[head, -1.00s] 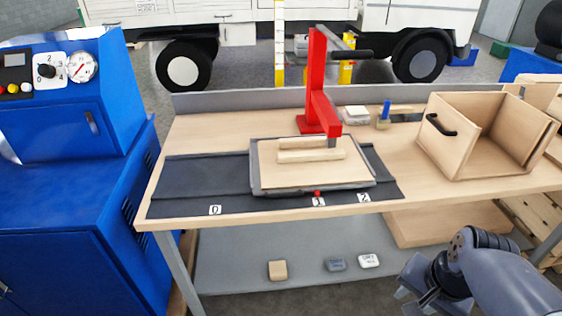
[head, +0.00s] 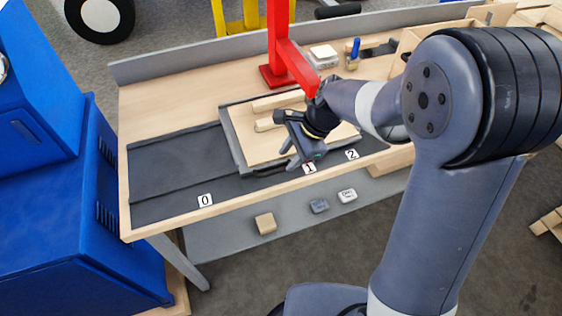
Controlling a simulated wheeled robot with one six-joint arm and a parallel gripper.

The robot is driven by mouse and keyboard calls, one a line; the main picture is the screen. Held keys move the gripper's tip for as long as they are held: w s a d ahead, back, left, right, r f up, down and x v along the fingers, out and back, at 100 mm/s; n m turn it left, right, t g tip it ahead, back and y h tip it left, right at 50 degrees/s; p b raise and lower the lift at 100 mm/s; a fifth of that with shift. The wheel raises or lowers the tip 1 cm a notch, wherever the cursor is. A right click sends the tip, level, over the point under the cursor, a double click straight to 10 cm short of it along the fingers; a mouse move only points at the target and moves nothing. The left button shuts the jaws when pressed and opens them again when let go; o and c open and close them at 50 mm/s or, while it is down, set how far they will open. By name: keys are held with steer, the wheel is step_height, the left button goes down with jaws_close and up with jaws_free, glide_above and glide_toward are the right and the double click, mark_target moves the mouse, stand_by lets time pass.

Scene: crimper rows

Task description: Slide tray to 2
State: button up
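The tray (head: 236,146) is a dark-rimmed frame with a wooden board and two pale wooden bars on it. It sits on the dark track (head: 172,166), with its front edge by label 1 (head: 309,168). Label 0 (head: 205,200) is to the left and label 2 (head: 352,154) to the right. My gripper (head: 290,157) is over the tray's front right part, close to the front rim near label 1. Its fingers look apart with nothing seen between them. Whether it touches the tray is not clear. The red marker at the tray's front is hidden.
A red press (head: 279,45) stands over the tray's back. A wooden box (head: 408,42) is at the back right, partly behind my arm. A blue cabinet (head: 60,220) stands left of the bench. Small blocks, one of them tan (head: 265,223), lie on the lower shelf.

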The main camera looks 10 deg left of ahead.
mark_target(279, 170)
steer(key=shift+x, duration=2.25)
jaws_close()
steer(key=shift+d, duration=0.1)
